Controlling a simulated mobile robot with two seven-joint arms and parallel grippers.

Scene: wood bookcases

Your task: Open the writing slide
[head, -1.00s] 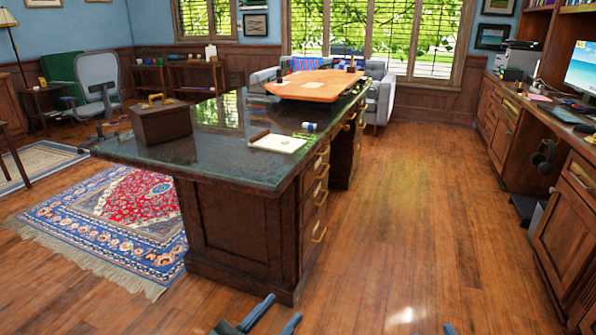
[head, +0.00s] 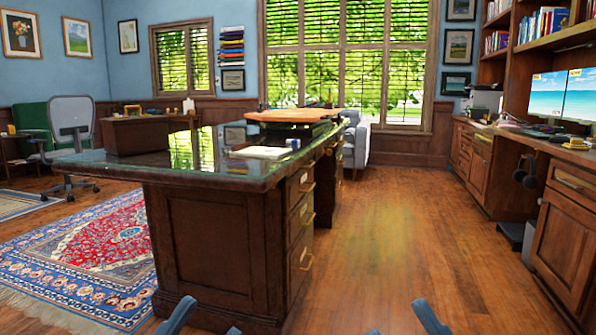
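The large dark wooden desk (head: 215,235) stands ahead of me, its glossy dark top seen at a low angle. Its right side has a column of drawers with brass handles (head: 306,222). I cannot pick out a separate writing slide; any slide edge under the top is too small to tell. Only the fingertips of my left gripper (head: 205,322) show at the bottom edge, left of centre, spread apart in front of the desk's near end. The fingertips of my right gripper (head: 402,323) show at the bottom right, also apart, over the floor. Both look empty.
A wooden wall counter (head: 566,240) with monitors runs along the right. The wooden floor (head: 400,235) between desk and counter is clear. A patterned rug (head: 95,240) lies left.

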